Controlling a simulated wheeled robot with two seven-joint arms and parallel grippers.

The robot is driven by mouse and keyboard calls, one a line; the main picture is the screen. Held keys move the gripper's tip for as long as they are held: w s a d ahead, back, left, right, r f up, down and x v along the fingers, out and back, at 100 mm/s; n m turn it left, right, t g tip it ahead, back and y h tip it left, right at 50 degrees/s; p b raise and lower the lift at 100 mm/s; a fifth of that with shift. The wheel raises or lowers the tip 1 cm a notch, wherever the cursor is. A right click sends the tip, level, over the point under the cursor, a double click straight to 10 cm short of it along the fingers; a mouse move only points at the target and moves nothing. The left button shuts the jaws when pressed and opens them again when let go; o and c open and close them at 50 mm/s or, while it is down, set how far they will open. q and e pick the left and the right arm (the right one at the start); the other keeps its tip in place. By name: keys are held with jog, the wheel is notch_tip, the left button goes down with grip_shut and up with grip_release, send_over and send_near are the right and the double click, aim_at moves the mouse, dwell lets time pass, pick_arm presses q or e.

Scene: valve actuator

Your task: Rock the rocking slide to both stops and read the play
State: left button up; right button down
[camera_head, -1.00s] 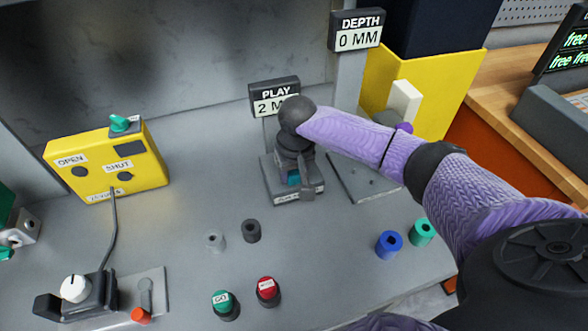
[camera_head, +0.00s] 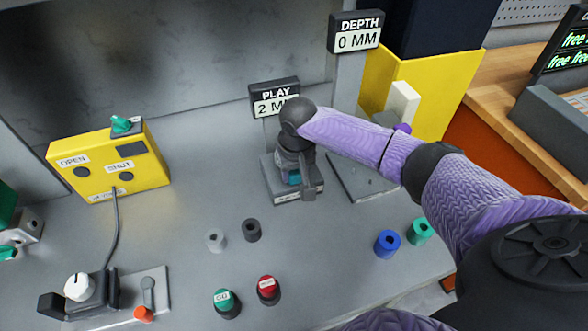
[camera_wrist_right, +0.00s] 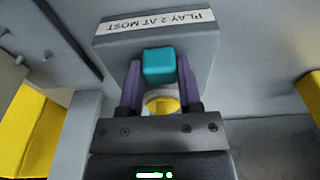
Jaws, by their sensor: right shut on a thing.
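The rocking slide is a teal block (camera_wrist_right: 159,65) on a grey base (camera_head: 310,186) in the middle of the bench. In the right wrist view the base (camera_wrist_right: 110,52) carries a label reading "PLAY 2 AT MOST". My right gripper (camera_wrist_right: 160,80) has its two purple fingers on either side of the teal block, shut on it. In the head view the right wrist hides most of the block. A yellow round part shows below the block in the wrist view. The play display (camera_head: 273,98) behind reads "2 M", its end covered by my wrist. My left gripper is not in view.
A depth display (camera_head: 356,32) reads "0 MM". A yellow OPEN/SHUT box (camera_head: 145,175) stands left. GO (camera_head: 223,299) and red (camera_head: 267,287) buttons are in front. Blue (camera_head: 387,243) and green (camera_head: 419,231) cylinders stand right.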

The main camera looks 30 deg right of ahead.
jog(key=shift+s+d+p, duration=0.15)
jog(key=shift+d+p, duration=0.25)
jog(key=shift+d, duration=0.2)
dwell(1.2)
jog(key=shift+p, duration=0.45)
jog(key=shift+a+p, duration=0.4)
dwell(0.6)
jog(key=shift+c, duration=1)
grip_release()
